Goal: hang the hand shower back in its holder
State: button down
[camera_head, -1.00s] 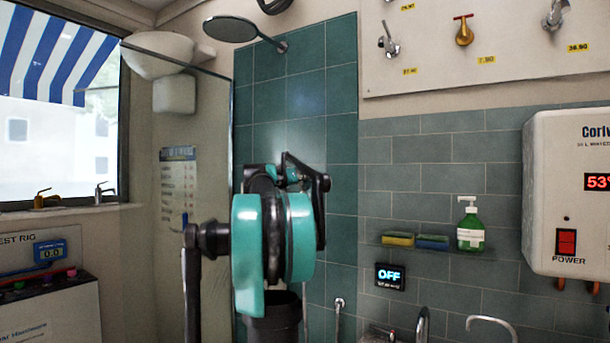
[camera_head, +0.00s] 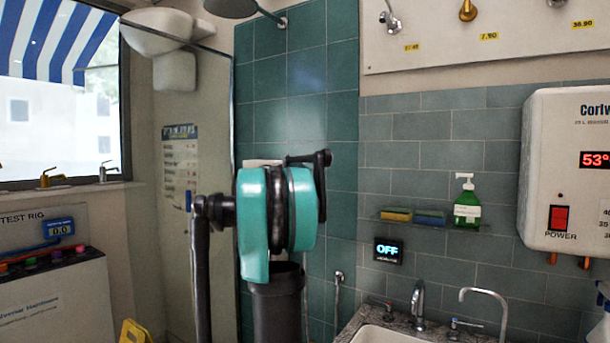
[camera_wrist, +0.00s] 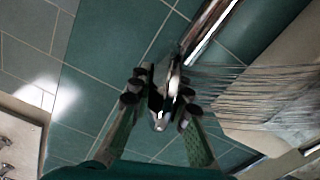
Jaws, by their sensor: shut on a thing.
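In the wrist view my gripper (camera_wrist: 160,103) is shut on a chrome piece, which I take to be the hand shower (camera_wrist: 159,117). Its shape is blurred and partly hidden by the fingers. A shiny chrome bar (camera_wrist: 212,28) runs from just beyond the fingers to the top edge. I cannot tell whether it belongs to the hand shower or is a separate rail. Thin pale streaks like water jets fan out to the right of the fingers. In the head view my arm hides the gripper and hand shower. I cannot make out the holder in either view.
Teal tiles (camera_head: 340,130) lie behind my arm, with a glass panel (camera_head: 215,150) to its left. A fixed shower head (camera_head: 231,7) is above. A wall fitting with a hose (camera_head: 338,278), a sink (camera_head: 385,335), taps (camera_head: 418,300) and a soap shelf (camera_head: 430,224) are right.

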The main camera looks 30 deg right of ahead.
jog(key=shift+f, duration=0.5)
dwell(0.5)
jog(key=c, duration=1.4)
grip_release()
jog(key=shift+o, duration=0.2)
jog(key=shift+a, duration=0.1)
